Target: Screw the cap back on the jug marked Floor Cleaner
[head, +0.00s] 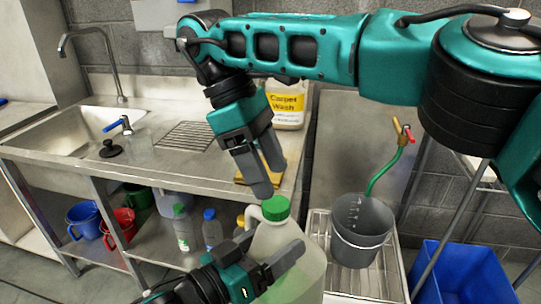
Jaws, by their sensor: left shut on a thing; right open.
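A translucent pale jug (301,281) with a white handle stands at the lower middle of the head view. A green cap (275,208) sits on its top; I cannot tell whether it is threaded tight. My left gripper (275,243) is shut on the jug near its upper part. My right gripper (270,177) is open and empty, pointing down just above the green cap. No label shows on this jug, so its name cannot be read. Another jug (287,112), labelled Carpet Wash, stands on the counter behind; its top is hidden by my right arm.
A grey measuring bucket (361,231) stands on a metal rack right of the jug, with a green hose into it. A blue bin (463,272) is at lower right. Bottles and buckets fill the shelf under the sink counter (95,152). A yellowish pad lies behind my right gripper.

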